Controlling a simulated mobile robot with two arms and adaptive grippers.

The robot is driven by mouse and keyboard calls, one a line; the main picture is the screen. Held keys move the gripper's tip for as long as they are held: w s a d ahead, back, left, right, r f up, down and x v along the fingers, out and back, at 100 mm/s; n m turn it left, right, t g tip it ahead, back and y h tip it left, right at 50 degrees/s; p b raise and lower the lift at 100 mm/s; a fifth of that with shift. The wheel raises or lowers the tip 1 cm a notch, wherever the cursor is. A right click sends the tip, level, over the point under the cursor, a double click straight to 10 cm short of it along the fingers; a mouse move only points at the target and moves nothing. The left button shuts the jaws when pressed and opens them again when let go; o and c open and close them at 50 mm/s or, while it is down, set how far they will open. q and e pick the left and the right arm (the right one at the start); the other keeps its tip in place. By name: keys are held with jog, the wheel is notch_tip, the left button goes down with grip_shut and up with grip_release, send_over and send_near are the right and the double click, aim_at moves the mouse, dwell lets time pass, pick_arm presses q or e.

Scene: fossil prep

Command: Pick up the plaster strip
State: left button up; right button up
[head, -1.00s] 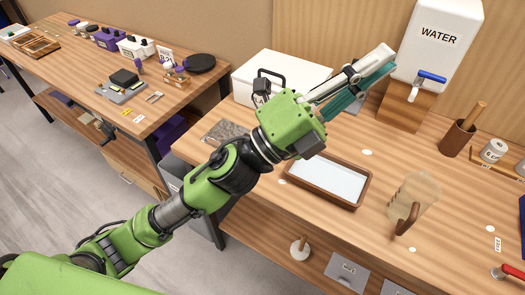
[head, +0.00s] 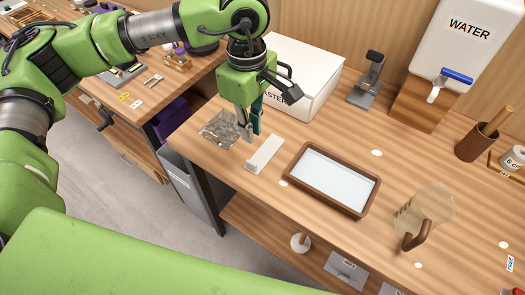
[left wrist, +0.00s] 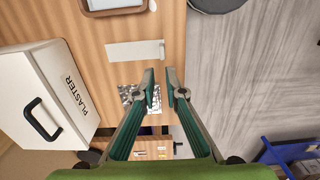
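The plaster strip (head: 266,152) is a flat white strip lying on the wooden bench, between a grey speckled slab (head: 219,130) and a brown-rimmed tray (head: 372,192). It also shows in the left wrist view (left wrist: 134,51), with a small raised part at one end. My left gripper (head: 249,133) points down just beside the strip, near the slab. In the left wrist view its two teal-lined fingers (left wrist: 160,78) are apart with nothing between them. The strip lies beyond the fingertips and is not touched. My right gripper is not in view.
A white PLASTER box (head: 318,92) stands behind the gripper. The bench's front edge is close to the strip.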

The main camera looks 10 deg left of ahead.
pick_arm(q)
jog(key=p, duration=0.2)
send_over(251, 162)
notch_tip(251, 162, down, 8)
jog(key=shift+d+f, duration=0.1)
jog(key=shift+d, duration=0.05)
jog(key=shift+s+f+p, duration=0.1)
jog(key=shift+f+p, duration=0.15)
jog(key=shift+p, duration=0.2)
notch_tip(251, 162, down, 4)
jog(key=shift+f+p, duration=0.15)
jog(key=shift+p, duration=1)
jog(key=shift+f, duration=0.25)
grip_shut()
jog(key=shift+r, duration=0.1)
